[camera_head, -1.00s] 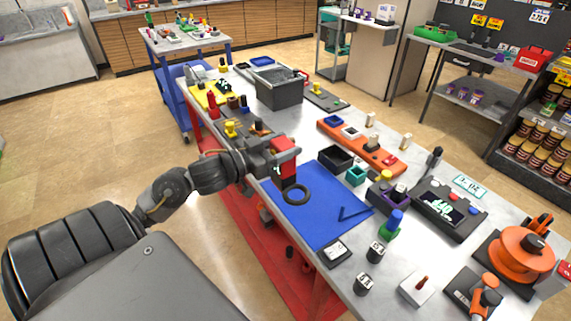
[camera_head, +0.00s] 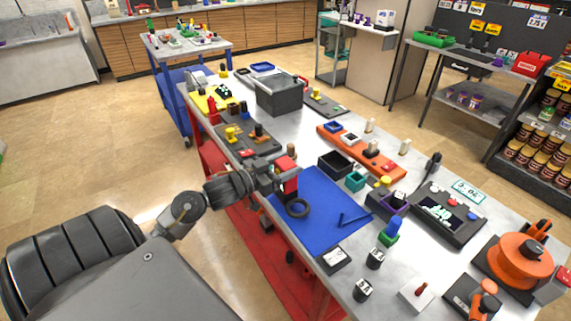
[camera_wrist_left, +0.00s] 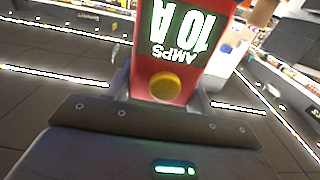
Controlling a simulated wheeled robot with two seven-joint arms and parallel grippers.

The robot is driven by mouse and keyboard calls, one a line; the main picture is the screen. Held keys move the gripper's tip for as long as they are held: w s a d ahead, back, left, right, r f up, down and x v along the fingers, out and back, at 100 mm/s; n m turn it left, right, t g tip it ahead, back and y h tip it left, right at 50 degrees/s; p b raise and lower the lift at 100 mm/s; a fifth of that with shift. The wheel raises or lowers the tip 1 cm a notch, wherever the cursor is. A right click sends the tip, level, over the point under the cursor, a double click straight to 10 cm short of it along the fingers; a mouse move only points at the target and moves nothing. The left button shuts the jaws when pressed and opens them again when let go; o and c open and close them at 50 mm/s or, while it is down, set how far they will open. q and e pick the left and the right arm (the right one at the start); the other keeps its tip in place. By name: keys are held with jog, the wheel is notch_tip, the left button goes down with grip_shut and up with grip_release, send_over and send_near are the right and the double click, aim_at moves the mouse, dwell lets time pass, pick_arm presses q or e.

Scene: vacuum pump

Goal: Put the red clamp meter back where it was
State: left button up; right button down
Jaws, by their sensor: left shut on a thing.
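The red clamp meter (camera_head: 286,165) is held by my left gripper (camera_head: 284,182) at the left edge of the blue mat (camera_head: 330,195). A black ring (camera_head: 298,208), which looks like the meter's jaw, shows just below it over the mat; whether it touches the mat I cannot tell. In the left wrist view the meter's red body (camera_wrist_left: 148,52) sits between my fingers, with a yellow knob (camera_wrist_left: 165,86) and an upside-down display reading 10 A AMPS. My right gripper is not in view.
A dark tray with a yellow knob (camera_head: 230,133) lies behind the gripper. A blue angled tool (camera_head: 352,221) lies on the mat. A black-and-white gauge (camera_head: 332,259) sits at its front corner.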

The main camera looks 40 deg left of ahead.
pick_arm(q)
jog(key=o, duration=1.5)
jog(key=shift+f, duration=0.1)
jog(key=shift+c, duration=0.2)
jog(key=shift+s, duration=0.1)
jog(key=b+v, duration=0.2)
jog(key=v, duration=0.9)
jog(key=shift+s, duration=0.4)
jog(key=shift+a, duration=0.2)
